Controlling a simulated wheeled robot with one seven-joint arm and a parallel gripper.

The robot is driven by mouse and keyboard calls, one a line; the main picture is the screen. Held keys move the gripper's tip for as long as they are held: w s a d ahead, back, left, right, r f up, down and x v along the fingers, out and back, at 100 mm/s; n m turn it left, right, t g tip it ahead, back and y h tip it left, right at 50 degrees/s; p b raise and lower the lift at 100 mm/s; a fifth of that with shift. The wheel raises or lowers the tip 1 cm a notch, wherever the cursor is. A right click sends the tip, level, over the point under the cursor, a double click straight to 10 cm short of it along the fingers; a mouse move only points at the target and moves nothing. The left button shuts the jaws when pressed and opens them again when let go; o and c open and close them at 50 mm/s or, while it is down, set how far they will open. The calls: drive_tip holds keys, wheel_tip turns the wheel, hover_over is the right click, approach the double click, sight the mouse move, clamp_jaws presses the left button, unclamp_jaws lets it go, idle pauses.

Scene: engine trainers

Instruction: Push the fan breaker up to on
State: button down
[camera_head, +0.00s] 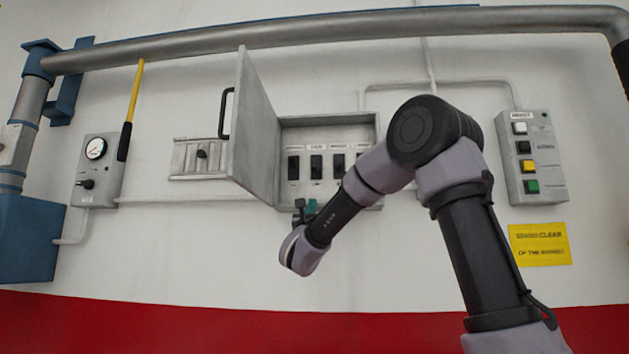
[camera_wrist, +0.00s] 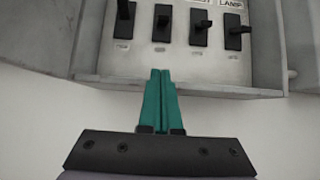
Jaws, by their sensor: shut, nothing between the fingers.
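The grey breaker box (camera_head: 327,120) is mounted on the wall with its door open to the left. It holds a row of black breakers with small labels above them. I cannot read a fan label for certain. In the wrist view, the second breaker from the left (camera_wrist: 162,24) lies almost straight beyond my fingertips; a label reading LAMP stands above the rightmost breaker (camera_wrist: 236,32). My gripper (camera_wrist: 161,72) has teal fingers shut together with nothing between them. It is at the box's lower edge, apart from the breakers. In the head view, my gripper (camera_head: 311,206) shows below the box.
The open door (camera_head: 254,130) stands out from the wall on the left. A gauge box (camera_head: 97,165) with a yellow-handled lever beside it is farther left. A button box (camera_head: 530,157) and a yellow sign (camera_head: 540,244) are on the right. A pipe (camera_head: 330,27) crosses above.

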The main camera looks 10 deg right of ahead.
sight(316, 167)
drive_tip(key=shift+w+r, duration=0.1)
drive_tip(key=x, duration=0.8)
drive_tip(key=shift+w+d+r, duration=0.15)
drive_tip(key=shift+w+r, duration=0.05)
drive_tip(key=shift+w, duration=0.1)
drive_tip(key=r, duration=0.3)
drive_tip(key=shift+s+r, duration=0.2)
drive_tip(key=shift+s, duration=0.15)
drive_tip(key=shift+s+r, duration=0.15)
drive_tip(key=shift+r, duration=0.3)
drive_tip(key=shift+a+r+g, duration=0.1)
drive_tip(key=shift+a+g, duration=0.1)
drive_tip(key=shift+g, duration=0.1)
drive_tip(key=shift+s+g, duration=0.1)
drive_tip(key=shift+g, duration=0.3)
drive_tip(key=shift+s+r+g+y, duration=0.25)
drive_tip(key=shift+g+y, duration=0.25)
drive_tip(key=shift+g, duration=0.3)
